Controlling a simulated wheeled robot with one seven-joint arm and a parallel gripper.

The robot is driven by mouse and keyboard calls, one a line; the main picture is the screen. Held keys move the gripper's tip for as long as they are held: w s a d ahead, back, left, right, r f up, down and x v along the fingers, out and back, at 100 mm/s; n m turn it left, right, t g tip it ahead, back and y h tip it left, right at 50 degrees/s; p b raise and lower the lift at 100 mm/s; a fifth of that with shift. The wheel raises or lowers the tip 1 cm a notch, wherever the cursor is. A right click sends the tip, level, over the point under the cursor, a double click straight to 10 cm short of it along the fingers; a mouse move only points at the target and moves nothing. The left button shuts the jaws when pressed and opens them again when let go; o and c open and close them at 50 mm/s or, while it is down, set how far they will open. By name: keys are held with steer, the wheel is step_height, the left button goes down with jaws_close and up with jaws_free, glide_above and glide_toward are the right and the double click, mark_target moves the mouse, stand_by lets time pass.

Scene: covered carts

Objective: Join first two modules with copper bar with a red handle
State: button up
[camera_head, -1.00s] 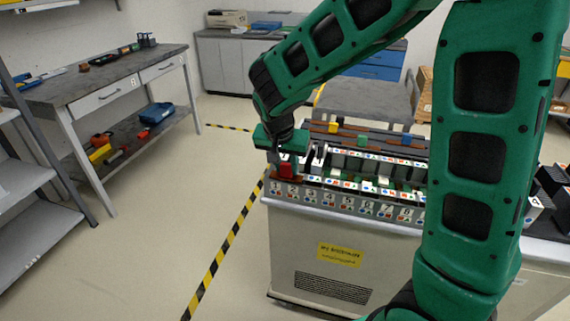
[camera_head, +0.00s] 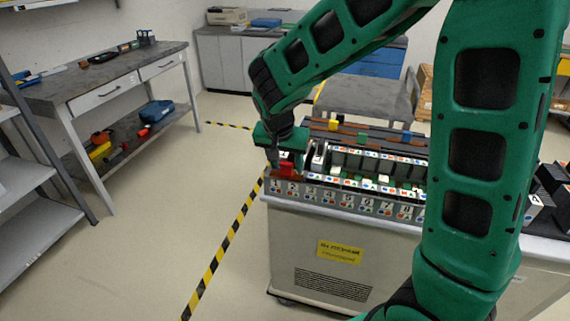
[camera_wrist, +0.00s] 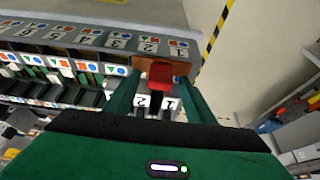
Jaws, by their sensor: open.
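My gripper (camera_head: 287,160) is open above the left end of the module row on the cart. The copper bar (camera_wrist: 178,66) with the red handle (camera_wrist: 160,73) lies at the modules marked 1 and 2. The red handle also shows in the head view (camera_head: 287,169). In the wrist view the handle stands between my spread fingertips, with gaps on both sides. White module tops marked 1 and 2 (camera_wrist: 155,103) show beneath the fingers. How the bar's ends sit on the modules is partly hidden.
The cart (camera_head: 315,240) carries the numbered row. Bars with orange (camera_head: 333,127), green (camera_head: 361,138) and blue (camera_head: 406,136) handles lie behind the modules. A workbench (camera_head: 110,78) stands at the left. The floor between is clear, with striped tape (camera_head: 222,247).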

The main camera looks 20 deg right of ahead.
steer(key=v, duration=1)
steer(key=shift+r, duration=0.25)
steer(key=s+d+g, duration=0.2)
steer(key=s+d, duration=1)
steer(key=d, duration=0.4)
steer(key=s+d+f+y, duration=0.1)
steer(key=s+d+f, duration=0.1)
steer(key=s, duration=0.6)
steer(key=s+d+f+g+y, duration=0.1)
steer(key=s+d+f, duration=0.1)
steer(key=s, duration=0.6)
steer(key=shift+d+f+n+g+y, duration=0.3)
steer(key=shift+d+n+y, duration=0.1)
steer(key=shift+s, duration=0.1)
